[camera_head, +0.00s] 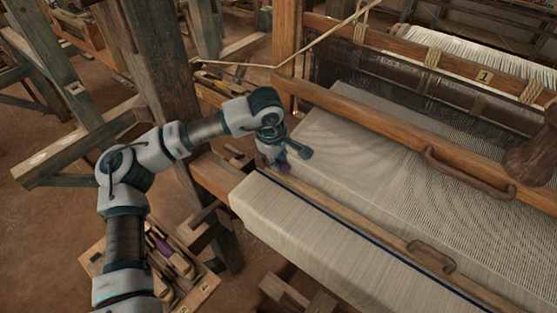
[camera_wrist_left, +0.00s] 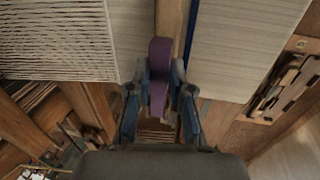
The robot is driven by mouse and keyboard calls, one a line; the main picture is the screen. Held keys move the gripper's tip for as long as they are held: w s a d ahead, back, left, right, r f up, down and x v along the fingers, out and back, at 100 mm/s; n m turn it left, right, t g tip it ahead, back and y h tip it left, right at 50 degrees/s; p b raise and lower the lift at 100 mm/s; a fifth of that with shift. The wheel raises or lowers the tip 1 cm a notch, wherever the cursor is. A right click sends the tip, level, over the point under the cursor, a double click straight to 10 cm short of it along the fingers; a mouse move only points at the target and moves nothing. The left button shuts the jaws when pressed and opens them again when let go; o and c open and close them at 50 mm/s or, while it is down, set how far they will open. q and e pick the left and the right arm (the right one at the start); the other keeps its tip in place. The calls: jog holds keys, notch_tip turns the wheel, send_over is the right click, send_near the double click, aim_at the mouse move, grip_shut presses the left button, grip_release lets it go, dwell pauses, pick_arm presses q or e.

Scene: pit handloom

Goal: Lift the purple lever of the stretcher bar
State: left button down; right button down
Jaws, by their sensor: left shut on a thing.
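The purple lever (camera_wrist_left: 158,62) stands between the two fingers of my left gripper (camera_wrist_left: 160,85) in the left wrist view, with a finger close on each side of it. In the head view my left gripper (camera_head: 272,160) is at the left end of the wooden stretcher bar (camera_head: 345,218), which lies across the woven cloth. There the gripper hides most of the lever, and only a small purple patch shows. The bar also shows behind the lever in the left wrist view (camera_wrist_left: 171,18). My right gripper is in neither view.
Pale cloth (camera_head: 300,226) spreads on both sides of the bar. A wooden beam with a curved handle (camera_head: 468,172) crosses the loom beyond it. A tool tray (camera_head: 165,255) sits low at the left, near a thick post (camera_head: 155,60).

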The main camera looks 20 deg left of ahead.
pick_arm(q)
jog(key=shift+a+r, duration=0.1)
jog(key=shift+a, duration=0.1)
jog(key=shift+r+h, duration=0.1)
jog(key=shift+h, duration=0.2)
jog(key=shift+w+a+r+g+h+p, duration=0.15)
jog(key=shift+r+g+h+p, duration=0.25)
jog(key=shift+h, duration=0.4)
jog(key=h, duration=0.1)
jog(key=a+r+g+h, duration=0.1)
jog(key=shift+w+n+h, duration=0.15)
jog(key=shift+n+h, duration=0.15)
jog(key=shift+a+r+h, duration=0.15)
jog(key=shift+r+h, duration=0.05)
jog(key=shift+h, duration=0.3)
jog(key=shift+w+a+r+g+h, duration=0.1)
jog(key=shift+w+g+h, duration=0.05)
jog(key=shift+g+h, duration=0.15)
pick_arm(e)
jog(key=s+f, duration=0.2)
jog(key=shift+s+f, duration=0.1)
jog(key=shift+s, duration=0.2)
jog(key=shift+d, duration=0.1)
